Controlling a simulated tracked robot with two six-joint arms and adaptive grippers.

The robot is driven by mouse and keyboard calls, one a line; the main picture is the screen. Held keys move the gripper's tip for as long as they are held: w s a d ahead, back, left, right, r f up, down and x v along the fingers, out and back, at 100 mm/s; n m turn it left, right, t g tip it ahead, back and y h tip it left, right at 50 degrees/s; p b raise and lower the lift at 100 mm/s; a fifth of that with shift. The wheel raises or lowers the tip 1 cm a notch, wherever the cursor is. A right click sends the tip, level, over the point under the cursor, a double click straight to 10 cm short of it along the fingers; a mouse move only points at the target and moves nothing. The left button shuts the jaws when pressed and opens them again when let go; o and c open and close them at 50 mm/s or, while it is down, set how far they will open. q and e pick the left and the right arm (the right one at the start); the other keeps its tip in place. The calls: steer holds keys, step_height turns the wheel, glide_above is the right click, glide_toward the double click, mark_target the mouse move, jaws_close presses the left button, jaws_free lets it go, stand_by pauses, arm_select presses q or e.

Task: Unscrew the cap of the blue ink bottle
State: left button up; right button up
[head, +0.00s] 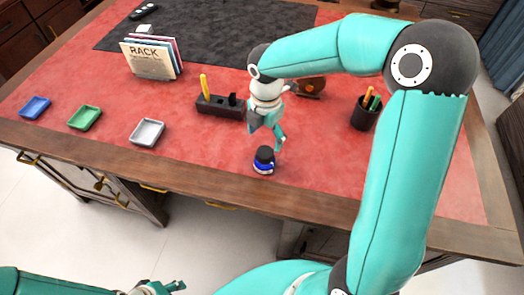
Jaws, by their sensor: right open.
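The blue ink bottle (263,166) stands upright on the red leather near the desk's front edge. Its dark cap (265,153) is on top. My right gripper (266,139) is open just above the bottle, its fingers pointing down. One finger reaches down beside the cap on the right; whether it touches cannot be told. My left gripper (160,287) is low at the bottom edge, in front of the desk and away from the bottle. It is partly cut off, and its jaw state is unclear.
A pen stand (221,107) with a yellow pen is behind the bottle. A pencil cup (365,113) stands at right. Blue (35,107), green (84,118) and white (147,132) trays lie at left. A rack (150,60) stands farther back. The leather around the bottle is clear.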

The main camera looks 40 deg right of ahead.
mark_target(265, 152)
step_height(265, 152, down, 7)
steer(key=shift+r, duration=0.1)
steer(key=shift+c, duration=0.4)
steer(key=c, duration=1.2)
steer(key=shift+o, duration=0.2)
